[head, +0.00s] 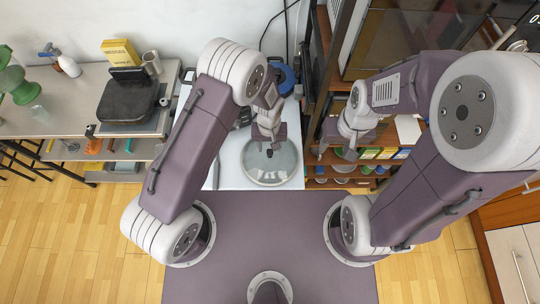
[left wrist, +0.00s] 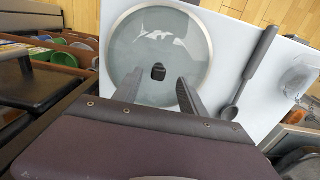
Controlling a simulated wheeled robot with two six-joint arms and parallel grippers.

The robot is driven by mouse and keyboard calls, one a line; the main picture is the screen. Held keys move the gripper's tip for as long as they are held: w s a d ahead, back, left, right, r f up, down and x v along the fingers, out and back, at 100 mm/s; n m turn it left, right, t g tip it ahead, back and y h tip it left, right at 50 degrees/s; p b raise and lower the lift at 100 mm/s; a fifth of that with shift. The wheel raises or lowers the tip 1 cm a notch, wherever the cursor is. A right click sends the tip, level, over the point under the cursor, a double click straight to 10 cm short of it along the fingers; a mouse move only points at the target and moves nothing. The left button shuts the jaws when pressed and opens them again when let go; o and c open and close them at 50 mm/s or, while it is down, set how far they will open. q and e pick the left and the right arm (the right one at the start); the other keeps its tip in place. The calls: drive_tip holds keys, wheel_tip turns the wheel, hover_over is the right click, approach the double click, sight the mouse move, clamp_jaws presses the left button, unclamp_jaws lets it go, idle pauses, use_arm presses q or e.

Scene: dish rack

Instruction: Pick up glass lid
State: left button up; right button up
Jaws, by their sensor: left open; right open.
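The glass lid (head: 277,173), round with a pale rim and a dark knob, lies flat on the white tabletop. My left gripper (head: 270,147) is over the lid near its knob, with its fingers apart. In the left wrist view the lid (left wrist: 165,45) is in front of the left gripper (left wrist: 160,92), and the knob (left wrist: 158,72) shows between and just beyond the open fingers. No contact with the knob is visible. My right gripper (head: 347,152) is off to the right by the shelf, away from the lid; its fingers are small in the view.
A dark ladle (left wrist: 248,75) and a clear glass (left wrist: 298,78) are beside the lid on the white table (left wrist: 225,30). A shelf with coloured boxes (head: 385,153) stands to the right. A blue pot (head: 282,78) is behind. A counter with a black grill (head: 127,97) is left.

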sight(270, 151)
use_arm(q)
drive_tip(key=shift+d+f, duration=0.1)
wheel_tip(270, 151, down, 4)
drive_tip(key=shift+w+f+p, duration=0.15)
drive_tip(key=shift+f+p, duration=0.1)
drive_tip(key=shift+p, duration=0.9)
drive_tip(key=shift+f, duration=0.25)
clamp_jaws()
drive_tip(key=shift+r, duration=0.1)
